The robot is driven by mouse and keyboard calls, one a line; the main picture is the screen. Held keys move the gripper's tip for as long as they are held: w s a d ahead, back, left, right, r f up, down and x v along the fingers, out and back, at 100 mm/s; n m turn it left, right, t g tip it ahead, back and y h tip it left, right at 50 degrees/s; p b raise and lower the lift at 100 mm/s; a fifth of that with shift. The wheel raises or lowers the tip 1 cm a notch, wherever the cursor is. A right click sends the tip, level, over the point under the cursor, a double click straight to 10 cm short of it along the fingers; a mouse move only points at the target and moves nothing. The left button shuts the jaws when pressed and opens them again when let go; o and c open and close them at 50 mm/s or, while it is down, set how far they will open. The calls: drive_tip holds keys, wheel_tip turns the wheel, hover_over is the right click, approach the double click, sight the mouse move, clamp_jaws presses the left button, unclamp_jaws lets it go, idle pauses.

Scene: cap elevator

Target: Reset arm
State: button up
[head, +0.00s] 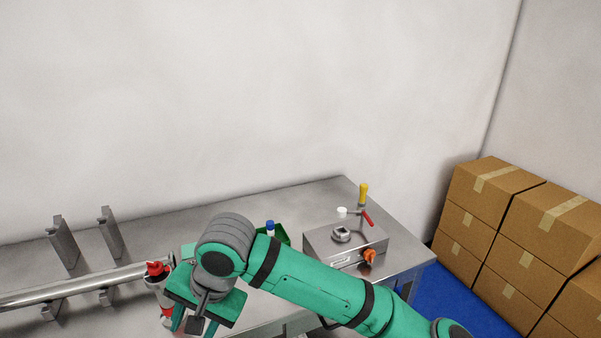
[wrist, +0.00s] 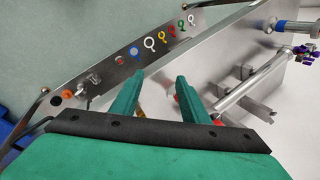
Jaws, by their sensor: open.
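My arm reaches in from the lower right of the head view, over the front of the steel table (head: 215,205). My gripper (head: 196,322) points downward at the table's near side, beside a red-topped part (head: 158,268) at the pipe's end. In the wrist view the two green fingers of my gripper (wrist: 158,88) stand well apart with nothing held between them. A small yellowish thing and a red thing show partly behind the fingers; I cannot tell what they are.
A steel pipe (head: 75,286) lies on brackets at the left. A metal box (head: 345,245) with an orange knob (head: 370,256) and red lever (head: 365,218) stands at the right. A green bin (head: 284,236) sits behind my arm. Cardboard boxes (head: 490,235) are stacked far right.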

drive_tip(key=w+a+r+t+y, duration=0.2)
drive_tip(key=a+r+t+y, duration=0.1)
drive_tip(key=a+y, duration=0.3)
drive_tip(key=w+a+r+t+y, duration=0.2)
drive_tip(key=a+r+t+y, duration=0.1)
drive_tip(key=a+y, duration=0.3)
drive_tip(key=w+d+f+m+t+h, duration=0.2)
drive_tip(key=d+f+m+t+h, duration=0.2)
drive_tip(key=d+f+m+t, duration=0.35)
drive_tip(key=s+d+f+t+h, duration=0.3)
drive_tip(key=s+d+f+h, duration=0.5)
drive_tip(key=d+f, duration=0.4)
drive_tip(key=s+d+f+n+h, duration=0.1)
drive_tip(key=s+d+f+n, duration=0.1)
drive_tip(key=s, duration=0.6)
drive_tip(key=s+d+f+n+g+h, duration=0.1)
drive_tip(key=s+d+f+n+h, duration=0.1)
drive_tip(key=s+d, duration=0.5)
drive_tip(key=s+d+f+n+h, duration=0.1)
drive_tip(key=s+d+f+n, duration=0.2)
drive_tip(key=s, duration=0.7)
drive_tip(key=d+n, duration=0.1)
drive_tip(key=n, duration=0.1)
drive_tip(key=shift+d+f+n+g+h, duration=0.15)
drive_tip(key=shift+f+n+g+h, duration=0.2)
drive_tip(key=shift+h, duration=0.05)
